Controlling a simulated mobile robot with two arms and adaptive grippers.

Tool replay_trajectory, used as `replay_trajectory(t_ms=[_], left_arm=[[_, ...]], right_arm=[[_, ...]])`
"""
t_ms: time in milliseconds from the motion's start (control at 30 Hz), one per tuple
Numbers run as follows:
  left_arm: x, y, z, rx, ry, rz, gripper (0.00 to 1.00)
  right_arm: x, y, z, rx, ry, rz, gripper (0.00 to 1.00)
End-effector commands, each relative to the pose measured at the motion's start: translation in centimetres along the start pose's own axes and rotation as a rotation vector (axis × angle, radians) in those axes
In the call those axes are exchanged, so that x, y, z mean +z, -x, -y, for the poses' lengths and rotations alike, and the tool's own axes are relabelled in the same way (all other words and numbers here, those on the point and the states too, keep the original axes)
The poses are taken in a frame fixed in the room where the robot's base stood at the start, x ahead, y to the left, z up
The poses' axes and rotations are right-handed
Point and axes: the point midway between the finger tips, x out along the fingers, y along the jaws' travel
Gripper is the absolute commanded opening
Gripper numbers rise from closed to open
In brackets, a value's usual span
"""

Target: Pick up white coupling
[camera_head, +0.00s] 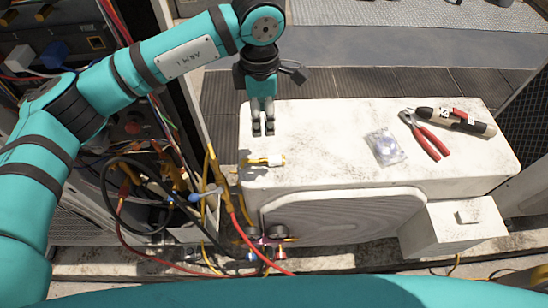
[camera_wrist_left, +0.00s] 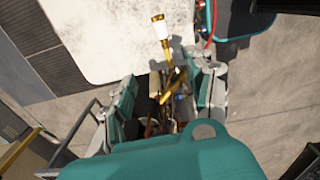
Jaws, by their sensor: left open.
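The white coupling (camera_head: 276,160) is a small white sleeve on a yellow-brass piece, lying near the left front corner of the white condenser unit's top (camera_head: 330,135). In the left wrist view the white coupling (camera_wrist_left: 161,30) shows with brass at both ends, over the pale unit top. My left gripper (camera_head: 263,131) points down over the left end of the unit, behind the coupling in the head view. Its fingers are apart and empty. In the left wrist view the gripper (camera_wrist_left: 165,88) shows the brass piece partly between its fingers. My right gripper is not in view.
Cables and hoses (camera_head: 150,190) crowd the open cabinet at left. The middle of the unit top is clear.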

Motion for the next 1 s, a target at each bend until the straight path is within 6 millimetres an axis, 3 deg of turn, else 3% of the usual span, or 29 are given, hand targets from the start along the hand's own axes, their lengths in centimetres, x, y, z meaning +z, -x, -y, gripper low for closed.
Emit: replay_trajectory(t_ms=[400, 667, 1000], left_arm=[[0.1, -8.5, 0.3, -0.007, -0.001, 0.004, 0.54], [0.3, -10.4, 0.4, -0.005, -0.002, 0.006, 0.54], [0.5, -14.8, 1.1, -0.005, -0.002, 0.006, 0.54]], right_arm=[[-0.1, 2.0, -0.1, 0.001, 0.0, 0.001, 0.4], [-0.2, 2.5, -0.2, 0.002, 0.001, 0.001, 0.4], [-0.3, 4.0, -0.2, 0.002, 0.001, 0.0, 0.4]])
